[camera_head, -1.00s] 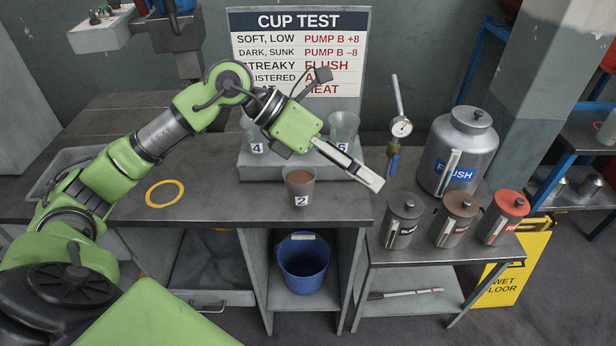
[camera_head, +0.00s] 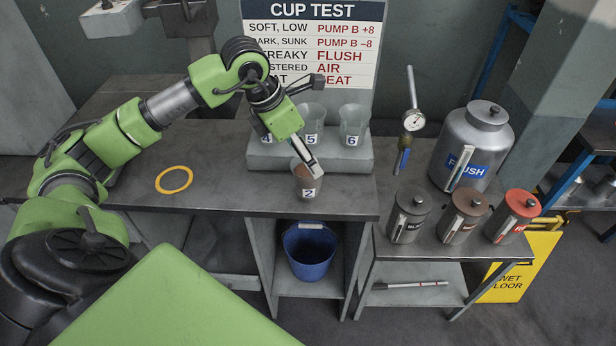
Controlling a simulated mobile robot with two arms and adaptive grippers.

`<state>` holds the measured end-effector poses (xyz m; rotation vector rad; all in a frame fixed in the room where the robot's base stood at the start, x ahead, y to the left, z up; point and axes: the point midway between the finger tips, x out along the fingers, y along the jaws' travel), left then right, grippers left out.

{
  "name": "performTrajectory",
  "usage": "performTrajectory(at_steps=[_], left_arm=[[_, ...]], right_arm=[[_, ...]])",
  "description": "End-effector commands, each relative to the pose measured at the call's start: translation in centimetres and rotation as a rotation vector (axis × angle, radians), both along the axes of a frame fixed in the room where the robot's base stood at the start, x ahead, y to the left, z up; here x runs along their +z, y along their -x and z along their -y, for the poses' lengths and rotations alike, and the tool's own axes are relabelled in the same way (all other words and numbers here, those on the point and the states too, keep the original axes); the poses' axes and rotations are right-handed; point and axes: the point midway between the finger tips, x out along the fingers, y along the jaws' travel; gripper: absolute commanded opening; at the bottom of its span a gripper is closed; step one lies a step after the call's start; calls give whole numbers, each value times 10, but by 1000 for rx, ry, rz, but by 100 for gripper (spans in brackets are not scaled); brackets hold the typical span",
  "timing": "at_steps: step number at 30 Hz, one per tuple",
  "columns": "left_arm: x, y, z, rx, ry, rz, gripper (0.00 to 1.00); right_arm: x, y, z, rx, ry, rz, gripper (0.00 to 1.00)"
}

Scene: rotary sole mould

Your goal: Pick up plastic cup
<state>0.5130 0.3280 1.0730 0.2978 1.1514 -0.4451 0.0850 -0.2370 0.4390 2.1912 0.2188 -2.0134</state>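A translucent plastic cup labelled 2 (camera_head: 308,194) stands upright on the dark bench (camera_head: 345,203) with brown material inside. My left gripper (camera_head: 312,167) comes in from the upper left, pointing down at this cup. Its fingers overlap the cup's rim and hide part of its upper side. I cannot tell whether they touch the cup or how far apart they are. Behind, on a grey step (camera_head: 348,160), stand clear cups labelled 4, 5 (camera_head: 311,117) and 6 (camera_head: 353,122). The cup labelled 4 is partly hidden by the gripper. My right gripper is not in view.
A yellow ring (camera_head: 160,184) lies on the bench to the left. A blue bucket (camera_head: 308,262) sits on the shelf below. At right, a lower table holds several lidded canisters (camera_head: 463,218) and a metal FLUSH container (camera_head: 487,140). A dial gauge (camera_head: 413,121) stands behind.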

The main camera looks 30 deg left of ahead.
Motion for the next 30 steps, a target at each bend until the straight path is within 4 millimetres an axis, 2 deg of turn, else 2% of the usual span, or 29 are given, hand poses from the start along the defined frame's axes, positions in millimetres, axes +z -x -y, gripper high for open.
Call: performTrajectory(at_steps=[6,10,19,20,23,24,30], left_arm=[[-25,-7,0,0,3,-8,72],[-42,-13,3,0,2,-5,72],[-50,-16,4,0,0,0,72],[-50,-16,4,0,0,0,69],[-50,-16,4,0,0,0,43],[-50,-16,4,0,0,0,39],[-49,-16,4,0,0,0,38]], right_arm=[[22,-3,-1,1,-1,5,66],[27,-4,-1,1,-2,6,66],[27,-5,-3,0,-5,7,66],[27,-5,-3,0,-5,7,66],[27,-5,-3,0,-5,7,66],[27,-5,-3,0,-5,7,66],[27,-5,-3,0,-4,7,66]])
